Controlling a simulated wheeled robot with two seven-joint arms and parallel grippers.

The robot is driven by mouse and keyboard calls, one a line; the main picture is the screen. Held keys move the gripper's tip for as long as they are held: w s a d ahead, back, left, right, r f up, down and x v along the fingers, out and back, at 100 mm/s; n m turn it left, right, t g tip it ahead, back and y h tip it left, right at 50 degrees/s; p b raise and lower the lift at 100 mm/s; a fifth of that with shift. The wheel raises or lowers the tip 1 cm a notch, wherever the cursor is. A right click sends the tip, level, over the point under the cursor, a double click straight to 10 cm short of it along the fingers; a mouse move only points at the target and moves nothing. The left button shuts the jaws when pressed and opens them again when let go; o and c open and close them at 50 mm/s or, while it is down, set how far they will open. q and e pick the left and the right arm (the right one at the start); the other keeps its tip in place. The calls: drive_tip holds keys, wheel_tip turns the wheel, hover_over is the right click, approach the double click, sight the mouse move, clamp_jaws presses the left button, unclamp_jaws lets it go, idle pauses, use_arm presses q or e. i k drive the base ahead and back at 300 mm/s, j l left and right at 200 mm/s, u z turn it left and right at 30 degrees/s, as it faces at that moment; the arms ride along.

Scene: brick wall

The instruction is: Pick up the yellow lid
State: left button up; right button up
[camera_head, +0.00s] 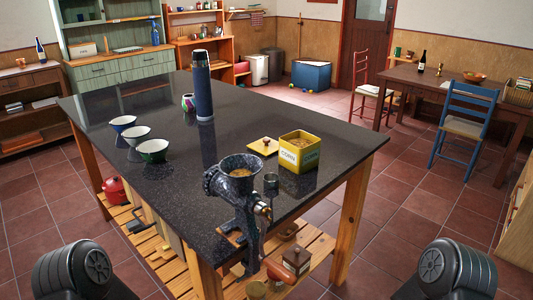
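The yellow lid (263,146) lies flat on the dark countertop (330,140), just left of a square yellow tin (300,157) marked CORN. The lid has a small brown knob on top. The tin is open and its contents show at the top. No gripper shows in the head view. Only dark rounded parts of my two arms show, at the bottom left and bottom right corners, well short of the lid.
A speckled grinder (238,200) is at the counter's near edge, in front of the lid. Several cone-shaped cups, including a green one (153,150), stand at the left. A tall dark-blue flask (202,88) stands behind. The counter's right part is clear.

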sight(265, 145)
drive_tip(key=k+u, duration=0.1)
drive_tip(key=k, duration=0.4)
drive_tip(key=u, duration=2.65)
drive_tip(key=k+l, duration=0.25)
drive_tip(key=l, duration=0.2)
drive_tip(key=k+l, duration=0.3)
drive_tip(key=l, duration=0.15)
drive_tip(key=k+l, duration=0.25)
drive_tip(key=l, duration=0.2)
drive_tip(key=k+l, duration=0.3)
drive_tip(key=l, duration=0.15)
drive_tip(key=k+l, duration=0.25)
drive_tip(key=l, duration=0.2)
drive_tip(key=k+l, duration=0.25)
drive_tip(key=l, duration=0.2)
drive_tip(key=k+l, duration=0.3)
drive_tip(key=l, duration=0.15)
